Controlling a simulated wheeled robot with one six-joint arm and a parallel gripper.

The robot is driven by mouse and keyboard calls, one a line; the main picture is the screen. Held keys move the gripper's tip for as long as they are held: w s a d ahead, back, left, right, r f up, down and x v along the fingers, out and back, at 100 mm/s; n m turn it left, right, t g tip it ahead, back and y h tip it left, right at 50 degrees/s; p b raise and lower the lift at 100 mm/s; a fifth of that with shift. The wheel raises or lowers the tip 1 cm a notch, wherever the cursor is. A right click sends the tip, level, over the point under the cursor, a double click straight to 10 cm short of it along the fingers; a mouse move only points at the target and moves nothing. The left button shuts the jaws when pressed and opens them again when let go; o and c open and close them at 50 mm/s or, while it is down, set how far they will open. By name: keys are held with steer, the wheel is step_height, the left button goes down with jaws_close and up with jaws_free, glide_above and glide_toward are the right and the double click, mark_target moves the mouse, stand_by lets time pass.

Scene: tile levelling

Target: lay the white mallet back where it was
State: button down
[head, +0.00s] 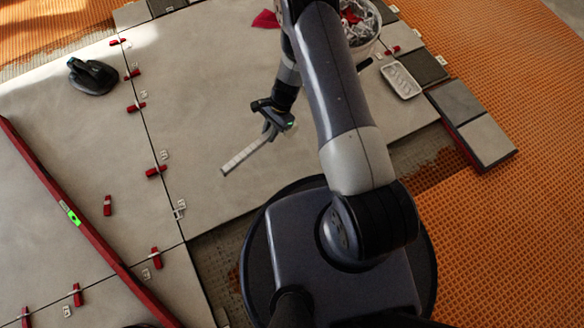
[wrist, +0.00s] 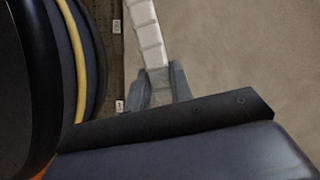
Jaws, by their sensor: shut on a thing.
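My gripper (head: 270,131) is shut on the white mallet (head: 243,159) and holds it over the large pale tile in the middle of the head view. The white, banded handle points down and left from my fingers. In the wrist view the gripper fingers (wrist: 160,85) close around the lower end of the banded handle of the mallet (wrist: 146,32), which runs up out of the frame. The mallet's head does not show in either view. I cannot tell whether the handle touches the tile.
A red level (head: 88,232) lies across the left tiles. A black suction lifter (head: 92,76) sits at upper left. A bucket (head: 363,49) of clips, a pale tray (head: 401,82) and stacked tiles (head: 487,143) stand right. Red wedges line the joints. The tile around my gripper is mostly clear.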

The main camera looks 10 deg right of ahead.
steer(key=s+f+m+b, duration=0.1)
steer(key=f+b, duration=0.1)
steer(key=f, duration=0.4)
steer(key=s+d+f+m+t+b, duration=0.1)
steer(key=f+b, duration=0.1)
steer(key=f, duration=0.5)
steer(key=s+f+m+b, duration=0.1)
steer(key=s+f+b, duration=0.1)
steer(key=f, duration=0.5)
steer(key=shift+d+y, duration=0.2)
steer(key=shift+y, duration=0.1)
steer(key=shift+b, duration=0.35)
steer(key=shift+f, duration=0.15)
steer(key=c, duration=1.3)
jaws_free()
steer(key=shift+o, duration=0.2)
steer(key=shift+r, duration=0.2)
steer(key=p+v, duration=0.5)
steer(key=v, duration=0.7)
steer(key=shift+s, duration=0.2)
steer(key=shift+o, duration=0.5)
